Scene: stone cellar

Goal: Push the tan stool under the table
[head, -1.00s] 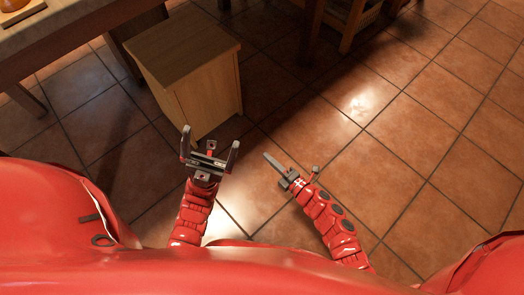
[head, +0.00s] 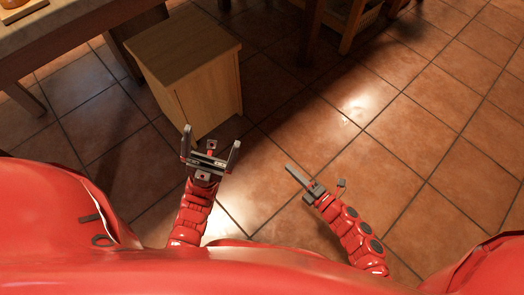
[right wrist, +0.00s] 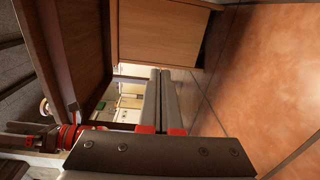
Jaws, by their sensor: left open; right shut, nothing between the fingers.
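The tan stool (head: 185,48), a box-like wooden block with a flat square top, stands upright on the tiled floor in the head view. The wooden table (head: 75,35) is at the upper left, and the stool stands just right of its dark support. My left gripper (head: 211,137) is open and empty, just in front of the stool's near lower corner; I cannot tell if they touch. My right gripper (head: 289,168) is shut and empty, to the right of the stool and apart from it. A wooden panel, likely the stool (right wrist: 160,32), shows beyond its fingers in the right wrist view.
Dark wooden furniture (head: 345,22) with legs and a woven part stands at the top middle. An orange-brown item (head: 14,5) sits on the table at the far left. The tiled floor (head: 420,130) to the right is clear.

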